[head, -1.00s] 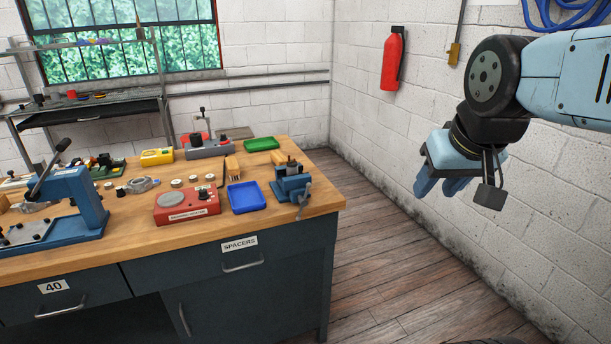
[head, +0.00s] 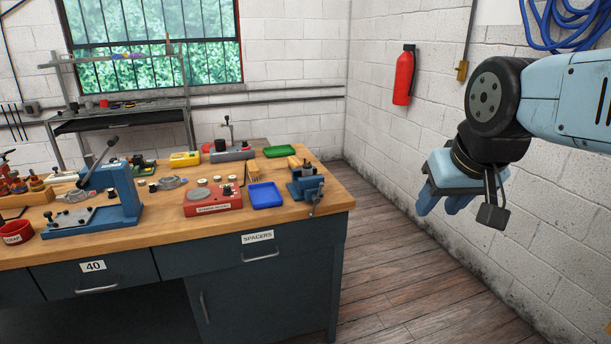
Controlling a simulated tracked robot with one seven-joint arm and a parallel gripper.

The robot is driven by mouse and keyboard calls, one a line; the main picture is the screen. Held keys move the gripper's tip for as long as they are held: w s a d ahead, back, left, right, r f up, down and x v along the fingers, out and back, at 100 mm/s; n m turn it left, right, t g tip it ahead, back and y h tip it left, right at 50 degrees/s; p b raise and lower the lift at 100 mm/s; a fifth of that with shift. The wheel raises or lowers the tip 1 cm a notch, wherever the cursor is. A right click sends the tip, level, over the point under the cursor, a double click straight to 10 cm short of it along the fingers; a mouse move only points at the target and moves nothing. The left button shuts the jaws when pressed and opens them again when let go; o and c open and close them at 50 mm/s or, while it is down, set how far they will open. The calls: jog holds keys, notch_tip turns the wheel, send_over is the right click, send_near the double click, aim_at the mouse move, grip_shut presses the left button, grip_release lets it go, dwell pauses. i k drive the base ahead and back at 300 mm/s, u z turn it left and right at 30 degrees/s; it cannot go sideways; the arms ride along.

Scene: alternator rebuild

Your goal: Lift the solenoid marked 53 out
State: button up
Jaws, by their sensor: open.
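No solenoid marked 53 can be made out in the head view. Two drawer fronts carry labels: one reads 40 (head: 93,266) and one reads SPACERS (head: 257,237). Both drawers look shut. My gripper (head: 437,204) hangs at the right of the view, in front of the white block wall and well clear of the bench. Its blue fingers point down and to the left. It is open and nothing shows between the fingers.
The wooden workbench (head: 175,232) holds a blue press (head: 110,200), a red box (head: 212,200), a blue tray (head: 265,196), a green tray (head: 280,151) and a small vise (head: 306,186). A fire extinguisher (head: 403,76) hangs on the wall. Floor (head: 385,262) right of the bench is clear.

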aim_at(307, 168)
jog(key=u, duration=0.05)
jog(key=i, duration=0.9)
jog(key=z, duration=0.05)
